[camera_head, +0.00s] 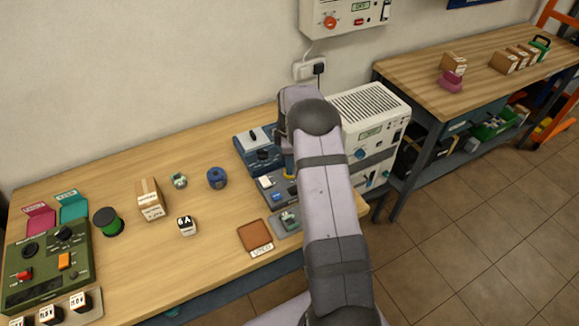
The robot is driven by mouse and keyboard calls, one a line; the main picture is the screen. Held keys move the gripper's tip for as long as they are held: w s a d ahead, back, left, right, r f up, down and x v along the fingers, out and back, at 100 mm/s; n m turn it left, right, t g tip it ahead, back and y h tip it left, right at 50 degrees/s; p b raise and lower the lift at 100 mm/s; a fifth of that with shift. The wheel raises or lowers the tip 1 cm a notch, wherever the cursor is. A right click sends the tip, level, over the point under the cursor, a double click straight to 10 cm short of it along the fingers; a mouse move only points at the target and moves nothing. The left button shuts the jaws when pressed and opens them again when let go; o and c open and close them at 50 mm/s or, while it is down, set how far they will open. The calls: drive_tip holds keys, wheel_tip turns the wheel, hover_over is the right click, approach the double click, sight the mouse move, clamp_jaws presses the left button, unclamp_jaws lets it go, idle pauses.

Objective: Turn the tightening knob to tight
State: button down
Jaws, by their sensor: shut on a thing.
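My arm reaches across the right end of the wooden bench (110,190). My gripper (288,158) points down behind my forearm, over the blue-grey device (270,183), and only a sliver of it shows. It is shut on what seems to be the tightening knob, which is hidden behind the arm. A small yellow part (289,172) shows at the edge of my arm. The knob's marks and setting cannot be seen.
A dark blue unit (256,150) stands close behind the device, and a white cabinet (372,118) stands right of my arm. A brown pad (255,237), a 6 A block (186,226), a blue roll (217,178) and a carton (149,199) lie to the left.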

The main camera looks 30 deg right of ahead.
drive_tip(key=m+b, duration=0.1)
drive_tip(key=m, duration=1.1)
drive_tip(key=shift+b, duration=0.35)
drive_tip(key=shift+m, duration=0.3)
drive_tip(key=c, duration=1.8)
unclamp_jaws()
drive_tip(key=shift+r, duration=0.1)
drive_tip(key=shift+r+b, duration=1.05)
drive_tip(key=shift+r, duration=2.55)
